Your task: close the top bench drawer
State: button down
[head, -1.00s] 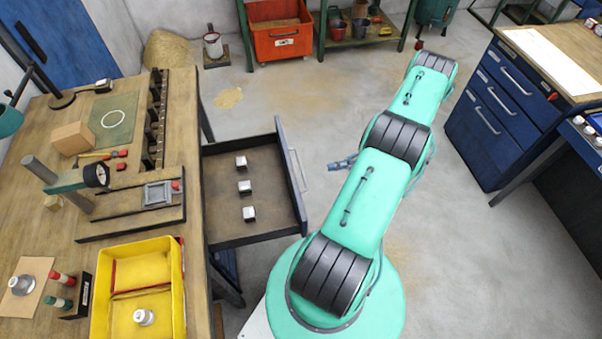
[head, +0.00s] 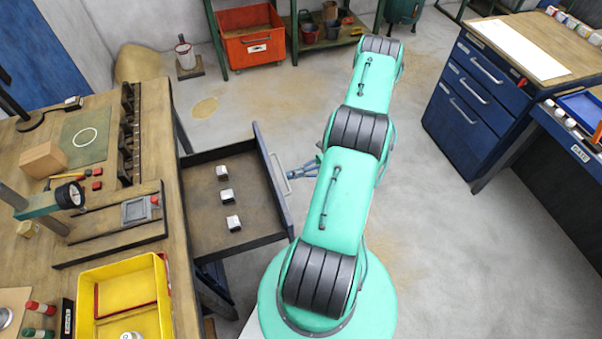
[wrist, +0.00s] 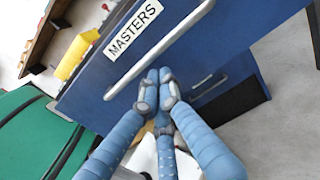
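The top bench drawer (head: 202,231) stands pulled out from the right side of the wooden bench in the head view, with three small light blocks (head: 227,196) inside. In the wrist view its blue front (wrist: 225,40) shows a MASTERS label (wrist: 133,29) and a long bar handle (wrist: 158,52). My gripper (head: 292,174) is outside the drawer, close to the front. In the wrist view my gripper (wrist: 159,76) has its fingertips together, with nothing seen between them, just below the handle. I cannot tell whether they touch the front.
The wooden bench (head: 100,245) carries a yellow bin (head: 120,300) and a gauge stand (head: 68,195). A second handle (wrist: 208,86) shows below in the wrist view. A blue cabinet (head: 475,95) stands at right. Open grey floor (head: 420,240) lies between.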

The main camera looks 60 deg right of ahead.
jog(key=shift+x, duration=1.65)
jog(key=p+x, duration=0.2)
jog(key=x, duration=3.1)
jog(key=shift+f, duration=0.15)
jog(key=shift+w+a, duration=0.2)
jog(key=shift+w, duration=0.05)
jog(key=shift+s+d, duration=0.1)
jog(key=p, duration=0.1)
send_over(236, 199)
jog(key=shift+d, duration=0.1)
